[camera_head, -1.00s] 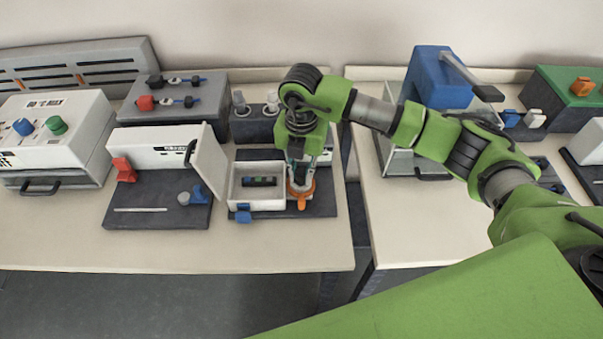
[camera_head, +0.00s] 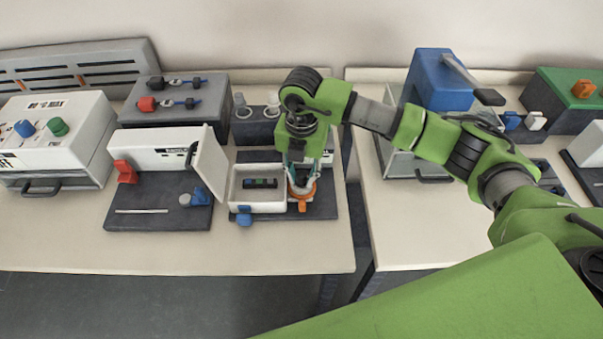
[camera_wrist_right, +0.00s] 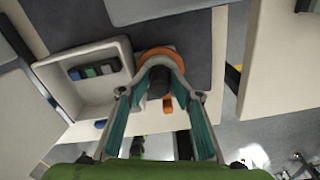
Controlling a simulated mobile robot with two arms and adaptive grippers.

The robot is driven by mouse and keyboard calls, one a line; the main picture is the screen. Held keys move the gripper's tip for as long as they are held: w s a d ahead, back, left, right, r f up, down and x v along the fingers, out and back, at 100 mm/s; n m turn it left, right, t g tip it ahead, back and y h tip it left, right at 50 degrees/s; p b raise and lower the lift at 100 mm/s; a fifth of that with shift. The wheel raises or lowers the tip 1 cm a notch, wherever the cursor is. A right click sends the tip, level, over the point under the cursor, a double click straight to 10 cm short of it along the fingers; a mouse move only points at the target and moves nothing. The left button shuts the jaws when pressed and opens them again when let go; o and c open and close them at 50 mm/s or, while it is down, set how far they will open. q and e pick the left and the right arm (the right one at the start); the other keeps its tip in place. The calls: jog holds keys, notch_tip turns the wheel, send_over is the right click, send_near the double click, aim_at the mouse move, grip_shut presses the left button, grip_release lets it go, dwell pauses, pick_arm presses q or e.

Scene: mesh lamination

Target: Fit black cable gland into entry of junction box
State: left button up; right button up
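The junction box is an open white box (camera_head: 233,187) on a dark base, with several coloured blocks inside; it also shows in the wrist view (camera_wrist_right: 58,75). My right gripper (camera_head: 303,188) points down just right of the box. Its two teal-padded fingers (camera_wrist_right: 163,76) are spread, one on each side of a dark cylinder (camera_wrist_right: 159,84), apparently the black cable gland. I cannot tell whether the pads touch it. An orange ring-shaped piece (camera_wrist_right: 158,55) lies around or beneath the fingertips. The box's entry is not clearly visible. My left gripper is out of view.
A blue knob (camera_head: 244,219) is at the box's front. A raised white door panel (camera_head: 209,160) stands close to the left. Two grey posts (camera_head: 271,106) stand behind. Clear table lies in front, and a gap separates the tables at right.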

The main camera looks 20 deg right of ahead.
aim_at(302, 174)
notch_tip(302, 174, up, 12)
jog(key=b, duration=0.3)
jog(key=shift+r, duration=0.2)
jog(key=shift+s+f, duration=0.1)
